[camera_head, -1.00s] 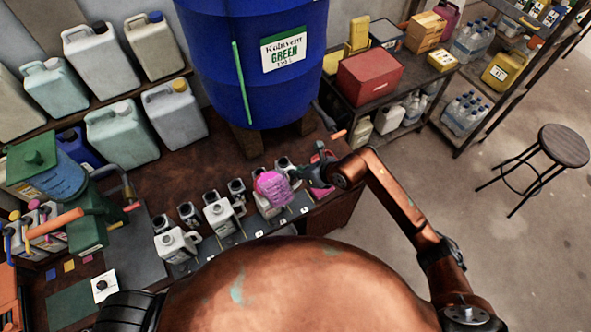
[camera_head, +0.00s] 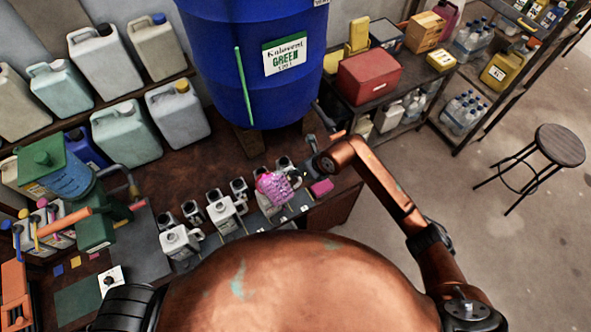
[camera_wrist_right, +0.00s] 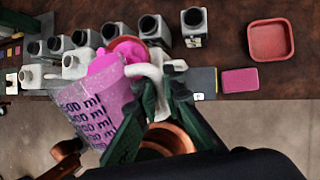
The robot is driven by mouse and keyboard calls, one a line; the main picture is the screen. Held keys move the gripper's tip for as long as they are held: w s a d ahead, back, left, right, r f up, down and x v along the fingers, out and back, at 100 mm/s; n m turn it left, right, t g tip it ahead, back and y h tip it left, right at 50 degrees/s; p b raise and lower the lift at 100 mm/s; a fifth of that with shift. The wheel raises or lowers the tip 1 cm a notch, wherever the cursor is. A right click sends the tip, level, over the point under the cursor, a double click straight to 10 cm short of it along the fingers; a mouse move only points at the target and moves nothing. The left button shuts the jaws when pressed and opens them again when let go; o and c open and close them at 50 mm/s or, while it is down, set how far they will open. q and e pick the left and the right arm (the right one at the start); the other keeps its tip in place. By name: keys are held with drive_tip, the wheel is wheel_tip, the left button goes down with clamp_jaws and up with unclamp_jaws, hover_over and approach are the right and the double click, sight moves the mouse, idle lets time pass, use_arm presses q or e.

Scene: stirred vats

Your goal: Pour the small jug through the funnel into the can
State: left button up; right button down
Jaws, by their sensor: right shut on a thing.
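The small jug (camera_head: 272,186) is clear with dark ml marks and bright pink contents. It also shows large and tilted in the right wrist view (camera_wrist_right: 98,108). My right gripper (camera_wrist_right: 158,98), with dark green fingers, is shut on the jug's pale handle. In the head view the jug hangs over the right part of a row of cans. A reddish round rim (camera_wrist_right: 130,44), likely the funnel, shows behind the jug's mouth; the jug hides part of it. The can under it is largely hidden. I cannot tell whether liquid is running out. My left gripper is not in view.
Several grey and white open-necked cans (camera_head: 222,211) stand close together along the bench. A pink sponge (camera_wrist_right: 240,79) and a red tray (camera_wrist_right: 270,42) lie to the right in the wrist view. A blue vat (camera_head: 255,70) stands behind; a stool (camera_head: 560,146) is at right.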

drive_tip(key=shift+w+a+f+g+h+p, duration=0.15)
drive_tip(key=shift+w+a+g+h+p, duration=0.15)
drive_tip(key=shift+g+h+p, duration=0.4)
drive_tip(key=shift+w+a+m+g+h+b, duration=0.15)
drive_tip(key=shift+w+a+g+h+b, duration=0.65)
drive_tip(key=shift+b, duration=2)
drive_tip(key=shift+w+a+m+g+h+b, duration=0.1)
drive_tip(key=shift+w+m+g+h+b, duration=0.15)
drive_tip(key=shift+g+h+b, duration=1.85)
drive_tip(key=shift+w+a+m+g+b, duration=0.1)
drive_tip(key=shift+w+a+g+b, duration=0.35)
drive_tip(key=shift+b, duration=3.1)
